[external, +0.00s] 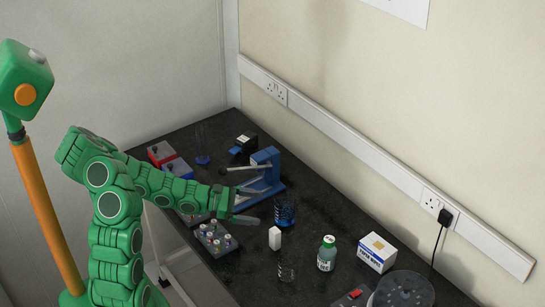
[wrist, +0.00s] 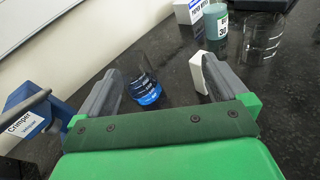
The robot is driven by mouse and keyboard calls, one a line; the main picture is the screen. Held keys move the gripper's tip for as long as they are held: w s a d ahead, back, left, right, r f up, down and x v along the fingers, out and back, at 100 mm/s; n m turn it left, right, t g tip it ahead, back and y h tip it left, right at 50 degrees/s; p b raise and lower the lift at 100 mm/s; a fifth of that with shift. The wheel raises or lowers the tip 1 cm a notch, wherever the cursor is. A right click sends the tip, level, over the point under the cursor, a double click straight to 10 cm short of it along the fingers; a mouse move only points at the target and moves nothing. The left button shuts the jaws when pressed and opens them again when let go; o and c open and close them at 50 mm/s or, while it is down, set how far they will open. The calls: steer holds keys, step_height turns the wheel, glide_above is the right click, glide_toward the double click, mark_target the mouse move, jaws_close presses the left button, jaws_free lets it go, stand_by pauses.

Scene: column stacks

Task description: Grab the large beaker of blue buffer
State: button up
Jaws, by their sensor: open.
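The large beaker of blue buffer (external: 285,213) stands upright on the black bench, just right of my gripper (external: 252,206) in the external view. It is clear glass with blue liquid in the bottom. In the wrist view the beaker (wrist: 146,90) shows ahead, between the lines of my two grey fingers and nearer the left one. My gripper (wrist: 160,70) is open and empty. I cannot tell whether any finger touches the beaker.
A white block (external: 275,238) stands close by, near my right finger in the wrist view. A blue crimper (external: 268,170) is behind and left. A vial rack (external: 215,239) is in front.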

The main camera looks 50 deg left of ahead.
mark_target(283, 214)
steer(key=shift+w+a+f+n+g+y, duration=0.1)
steer(key=shift+w+a+f+n+y, duration=0.4)
steer(key=shift+w+f, duration=0.5)
steer(key=shift+w+a+f+n+g+y, duration=0.1)
steer(key=shift+w+a+f+n+y, duration=0.25)
steer(key=shift+w+f+n+y, duration=0.45)
steer(key=shift+w+a+f+n+g+y, duration=0.15)
steer(key=shift+w+a+f+n, duration=0.3)
steer(key=shift+w+f, duration=0.75)
steer(key=shift+x, duration=1.3)
steer(key=shift+w+d+f, duration=0.25)
steer(key=shift+w+f, duration=0.35)
steer(key=shift+w, duration=0.05)
steer(key=shift+w+d+f, duration=0.3)
steer(key=shift+w+f, duration=0.3)
steer(key=shift+w, duration=0.05)
steer(key=shift+x, duration=0.85)
steer(key=c, duration=1.1)
